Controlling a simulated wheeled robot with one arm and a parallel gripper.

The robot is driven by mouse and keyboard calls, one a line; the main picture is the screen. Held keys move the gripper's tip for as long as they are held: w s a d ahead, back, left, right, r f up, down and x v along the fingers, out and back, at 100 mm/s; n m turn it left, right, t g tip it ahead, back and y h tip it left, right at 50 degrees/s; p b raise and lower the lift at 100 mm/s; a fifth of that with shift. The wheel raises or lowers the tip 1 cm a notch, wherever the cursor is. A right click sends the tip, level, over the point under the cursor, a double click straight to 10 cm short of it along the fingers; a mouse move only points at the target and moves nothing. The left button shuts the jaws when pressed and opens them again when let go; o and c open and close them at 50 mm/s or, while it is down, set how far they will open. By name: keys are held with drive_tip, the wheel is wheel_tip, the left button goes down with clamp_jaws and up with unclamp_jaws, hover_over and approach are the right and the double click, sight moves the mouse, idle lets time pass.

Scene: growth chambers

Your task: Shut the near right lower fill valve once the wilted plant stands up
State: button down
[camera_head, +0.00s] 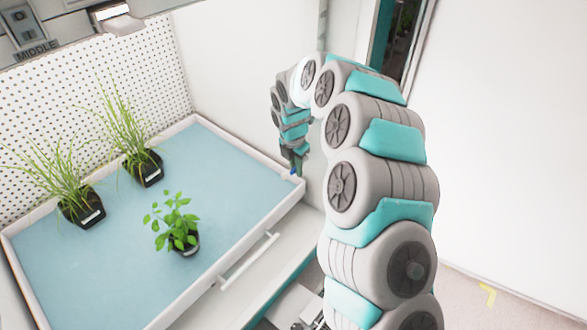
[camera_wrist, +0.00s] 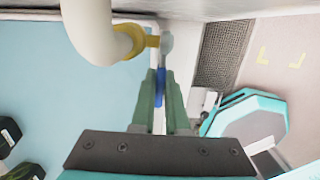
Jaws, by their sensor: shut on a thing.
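The fill valve shows in the wrist view as a grey body (camera_wrist: 167,45) beside a brass fitting (camera_wrist: 152,41) on a white pipe (camera_wrist: 92,28). Its blue lever (camera_wrist: 160,88) runs down the picture, roughly crosswise to the fitting. My gripper (camera_wrist: 161,84) is shut on this lever, a green finger on each side. In the head view my gripper (camera_head: 292,164) is at the tray's right corner, and the valve body cannot be made out. The leafy plant (camera_head: 176,222) in a black pot stands upright with leaves spread. Any water flow is not visible.
The white-rimmed tray (camera_head: 240,152) has a blue floor. Two grassy plants (camera_head: 68,180) (camera_head: 128,135) in black pots stand at its left and back. A perforated wall (camera_head: 120,72) is behind them. A handle (camera_head: 248,260) runs along the tray's front. White wall is close behind my gripper.

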drive_tip(key=shift+w+r, duration=0.1)
drive_tip(key=shift+w, duration=0.1)
drive_tip(key=c, duration=1.3)
unclamp_jaws()
drive_tip(key=shift+c, duration=0.2)
drive_tip(key=shift+o, duration=1.4)
drive_tip(key=shift+w+a+f, duration=0.15)
drive_tip(key=shift+a+f, duration=0.05)
drive_tip(key=shift+f, duration=0.1)
drive_tip(key=shift+o, duration=0.7)
drive_tip(key=shift+d+r, duration=0.1)
drive_tip(key=shift+s+d+r, duration=0.1)
drive_tip(key=shift+s+r, duration=0.05)
drive_tip(key=shift+s, duration=0.05)
drive_tip(key=shift+s, duration=0.1)
